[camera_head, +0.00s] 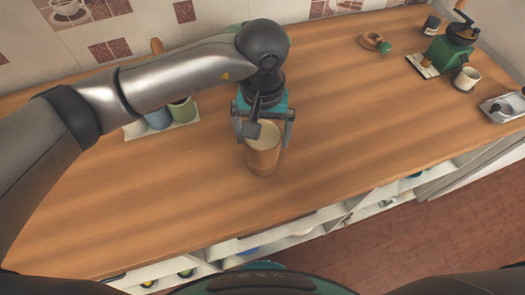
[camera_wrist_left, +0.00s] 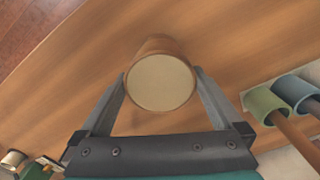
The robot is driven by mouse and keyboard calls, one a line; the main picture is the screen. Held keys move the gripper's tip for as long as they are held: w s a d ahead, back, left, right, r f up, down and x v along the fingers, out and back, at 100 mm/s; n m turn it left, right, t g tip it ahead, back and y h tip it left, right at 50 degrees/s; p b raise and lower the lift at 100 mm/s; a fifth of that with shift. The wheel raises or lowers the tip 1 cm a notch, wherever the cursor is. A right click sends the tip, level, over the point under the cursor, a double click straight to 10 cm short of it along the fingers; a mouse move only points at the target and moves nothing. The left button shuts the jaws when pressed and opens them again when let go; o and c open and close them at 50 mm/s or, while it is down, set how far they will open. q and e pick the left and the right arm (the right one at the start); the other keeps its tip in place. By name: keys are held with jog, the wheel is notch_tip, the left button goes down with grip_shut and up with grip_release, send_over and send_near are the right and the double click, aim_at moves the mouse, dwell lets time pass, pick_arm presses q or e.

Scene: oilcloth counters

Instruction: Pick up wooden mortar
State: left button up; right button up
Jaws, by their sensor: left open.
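The wooden mortar (camera_head: 262,161) stands upright on the wooden counter, near its front edge. It is a light-brown cylinder with a paler round top face. My left gripper (camera_head: 265,143) reaches down over it, open, with one finger on each side of its upper part. In the left wrist view, the mortar (camera_wrist_left: 162,82) is between the two spread finger ends, its pale top face towards the camera. I cannot tell whether either finger touches it. Part of its top is hidden by the gripper in the head view. My right gripper is not in view.
The counter between is clear.

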aim_at(263, 145)
pick_arm(q)
notch_tip(263, 145, down, 4)
jog(key=shift+f, duration=0.1)
jog(key=shift+c, duration=0.4)
jog(key=c, duration=1.2)
jog(key=shift+o, duration=0.2)
